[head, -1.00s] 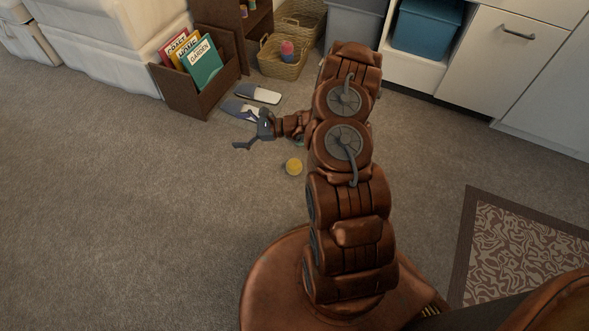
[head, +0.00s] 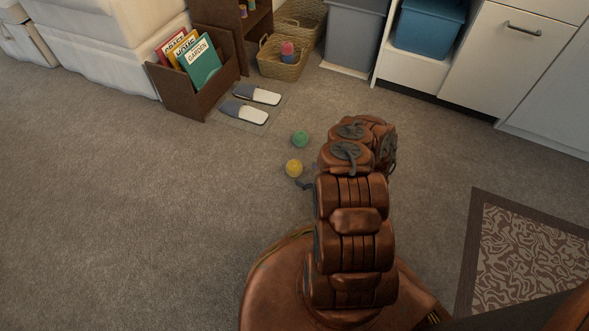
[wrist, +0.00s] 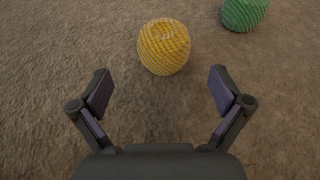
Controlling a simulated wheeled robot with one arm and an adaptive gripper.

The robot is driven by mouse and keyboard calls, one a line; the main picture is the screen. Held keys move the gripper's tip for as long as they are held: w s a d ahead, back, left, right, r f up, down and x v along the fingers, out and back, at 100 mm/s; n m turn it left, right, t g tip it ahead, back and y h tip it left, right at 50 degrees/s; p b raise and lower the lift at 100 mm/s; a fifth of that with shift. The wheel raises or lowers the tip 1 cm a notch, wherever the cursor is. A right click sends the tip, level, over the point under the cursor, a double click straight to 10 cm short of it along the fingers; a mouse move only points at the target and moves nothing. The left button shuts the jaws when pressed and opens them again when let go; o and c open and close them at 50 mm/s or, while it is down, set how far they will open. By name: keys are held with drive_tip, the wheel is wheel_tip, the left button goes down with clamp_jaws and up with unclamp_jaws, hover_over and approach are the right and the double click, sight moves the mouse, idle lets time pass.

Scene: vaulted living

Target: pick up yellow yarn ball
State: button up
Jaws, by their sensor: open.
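The yellow yarn ball (head: 294,168) lies on the carpet just left of my arm in the head view. In the wrist view the yellow yarn ball (wrist: 164,46) sits ahead of my gripper (wrist: 158,90), near the top middle, beyond the fingertips. My gripper is open and empty, with its two fingers spread wide. In the head view most of my gripper is hidden behind my arm; only a dark finger (head: 305,185) shows just below the ball. I see no contact with the ball.
A green yarn ball (head: 300,139) lies close behind the yellow one; it also shows in the wrist view (wrist: 244,13) at the upper right. Slippers (head: 244,112), a book box (head: 186,95) and a wicker basket (head: 283,62) stand farther back. Carpet to the left is clear.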

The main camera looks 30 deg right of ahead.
sight(300, 170)
drive_tip(key=shift+d+b+x, duration=0.1)
drive_tip(key=shift+b+x, duration=0.65)
drive_tip(key=shift+x, duration=1.05)
drive_tip(key=shift+d+b+x, duration=0.15)
drive_tip(key=shift+b+x, duration=0.6)
drive_tip(key=shift+x, duration=1.05)
drive_tip(key=shift+w+r, duration=0.1)
drive_tip(key=shift+r, duration=0.05)
drive_tip(key=c, duration=1.2)
